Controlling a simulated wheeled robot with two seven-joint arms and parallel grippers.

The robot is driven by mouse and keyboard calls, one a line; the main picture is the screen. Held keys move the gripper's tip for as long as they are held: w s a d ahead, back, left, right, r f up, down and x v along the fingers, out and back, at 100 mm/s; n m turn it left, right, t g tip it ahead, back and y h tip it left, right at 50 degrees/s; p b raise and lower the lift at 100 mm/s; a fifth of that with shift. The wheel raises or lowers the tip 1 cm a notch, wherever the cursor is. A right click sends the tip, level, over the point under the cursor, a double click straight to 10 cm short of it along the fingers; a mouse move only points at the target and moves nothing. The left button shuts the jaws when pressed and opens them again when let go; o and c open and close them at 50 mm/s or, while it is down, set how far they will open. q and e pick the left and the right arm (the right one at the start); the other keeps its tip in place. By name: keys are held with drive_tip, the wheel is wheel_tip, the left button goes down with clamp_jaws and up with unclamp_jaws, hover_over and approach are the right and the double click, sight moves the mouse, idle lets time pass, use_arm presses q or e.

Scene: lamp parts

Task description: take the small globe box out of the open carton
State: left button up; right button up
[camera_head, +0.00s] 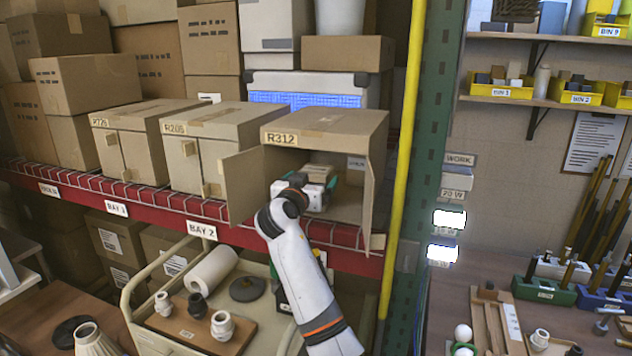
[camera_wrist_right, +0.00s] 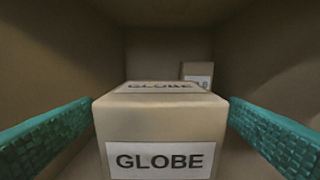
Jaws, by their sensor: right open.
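The open carton (camera_head: 325,122), marked R312, stands on the red-edged shelf with its flaps spread to the sides. The small globe box (camera_wrist_right: 160,125) is tan with a white GLOBE label and stands inside it; its top partly shows in the head view (camera_head: 320,170). My right gripper (camera_head: 318,187) reaches into the carton mouth and is open. In the right wrist view its two green fingers (camera_wrist_right: 160,108) lie on either side of the globe box, with the right one close to it. I cannot tell whether either finger touches. My left gripper is out of view.
Another labelled box (camera_wrist_right: 197,76) stands behind the globe box, at the right. The carton walls are close on both sides. Closed carton R206 (camera_head: 205,125) stands to the left and a yellow pole (camera_head: 402,150) to the right. A cart (camera_head: 190,325) with lamp parts is below.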

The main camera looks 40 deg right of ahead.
sight(315, 170)
drive_tip(key=d+p, duration=0.1)
drive_tip(key=w+d+p, duration=0.1)
drive_tip(key=shift+w+d+r, duration=0.2)
drive_tip(key=shift+d+r, duration=0.15)
drive_tip(key=shift+r, duration=0.05)
drive_tip(key=shift+w+d+f, duration=0.2)
drive_tip(key=shift+d, duration=0.1)
drive_tip(key=shift+a, duration=0.1)
drive_tip(key=c, duration=0.4)
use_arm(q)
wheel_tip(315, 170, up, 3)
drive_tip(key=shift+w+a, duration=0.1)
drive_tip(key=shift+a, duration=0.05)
use_arm(e)
drive_tip(key=c, duration=0.9)
